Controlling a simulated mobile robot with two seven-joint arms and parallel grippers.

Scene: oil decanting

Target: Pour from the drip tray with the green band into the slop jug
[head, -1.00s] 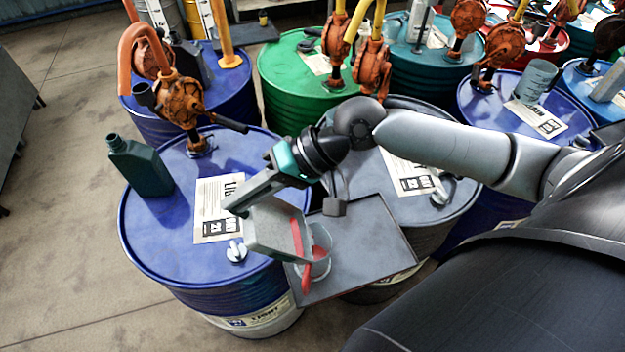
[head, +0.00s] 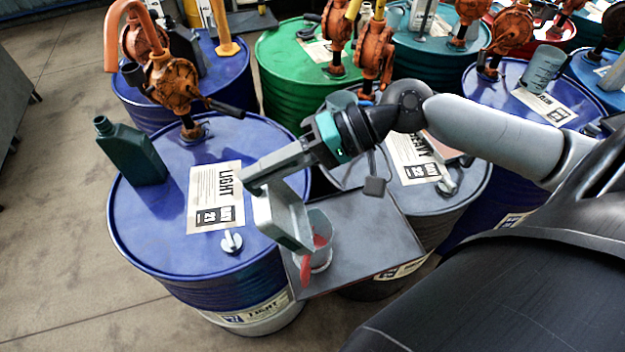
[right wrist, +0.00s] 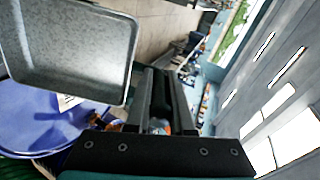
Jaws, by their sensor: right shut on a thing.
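My right gripper (head: 262,172) is shut on a grey drip tray (head: 279,216), which hangs steeply tilted below the fingers. Its lower end is at the mouth of a clear jug (head: 321,258), taken as the slop jug. Red shows inside the jug and on a curved red piece at its front left; I cannot tell whether that piece is a handle. In the right wrist view the tray's speckled grey inside (right wrist: 70,45) looks bare. No green band shows on the tray. My left gripper is not in view.
The jug stands on a dark flat plate (head: 375,235) between a blue drum (head: 150,240) and a grey drum. A dark green bottle (head: 132,155) and an orange pump (head: 178,85) stand on the blue drum. More drums with pumps stand behind.

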